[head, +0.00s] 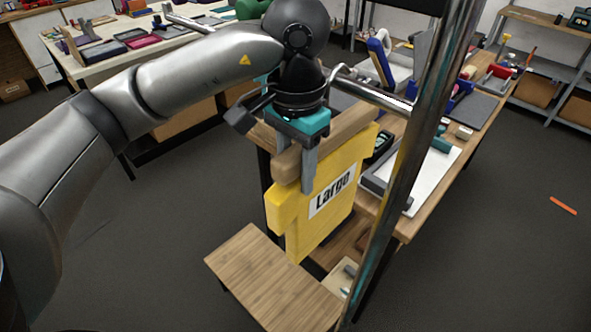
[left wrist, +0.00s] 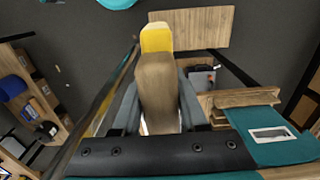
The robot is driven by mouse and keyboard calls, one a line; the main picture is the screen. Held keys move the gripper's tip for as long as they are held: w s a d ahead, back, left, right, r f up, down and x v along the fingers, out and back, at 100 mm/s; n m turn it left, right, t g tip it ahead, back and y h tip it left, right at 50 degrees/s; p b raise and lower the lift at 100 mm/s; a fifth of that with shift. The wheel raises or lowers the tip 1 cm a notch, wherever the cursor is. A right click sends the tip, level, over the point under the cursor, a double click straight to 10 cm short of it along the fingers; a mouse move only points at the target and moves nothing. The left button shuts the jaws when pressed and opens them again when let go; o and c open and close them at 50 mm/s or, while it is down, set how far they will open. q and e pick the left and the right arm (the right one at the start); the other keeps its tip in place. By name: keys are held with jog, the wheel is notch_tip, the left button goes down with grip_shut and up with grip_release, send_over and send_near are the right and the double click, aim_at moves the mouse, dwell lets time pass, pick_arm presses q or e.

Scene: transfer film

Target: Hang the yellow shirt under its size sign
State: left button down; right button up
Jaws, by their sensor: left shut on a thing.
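The yellow shirt (head: 296,222) hangs on a wooden hanger (head: 346,130), with a white "Large" label on its front. My left gripper (head: 307,170) is shut on the wooden hanger, whose top runs between the fingers. The left wrist view shows the hanger (left wrist: 158,90) end-on between the fingers, with a strip of yellow shirt (left wrist: 157,39) beyond it. A chrome rail (head: 372,93) passes just behind and right of the gripper; part of it is hidden by my arm. Whether the hanger touches the rail I cannot tell. I make out no size sign. My right gripper is not in view.
A chrome post (head: 408,165) stands close to the shirt's right side. A low wooden bench (head: 258,262) is below the shirt. A cluttered worktable (head: 425,205) stands behind the post. Another table (head: 120,62) is at the upper left. Open floor lies at the right.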

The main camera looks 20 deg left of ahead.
pick_arm(q)
jog(key=shift+f, duration=0.15)
jog(key=shift+c, duration=1.8)
grip_release()
notch_tip(320, 180, up, 15)
jog(key=p, duration=0.1)
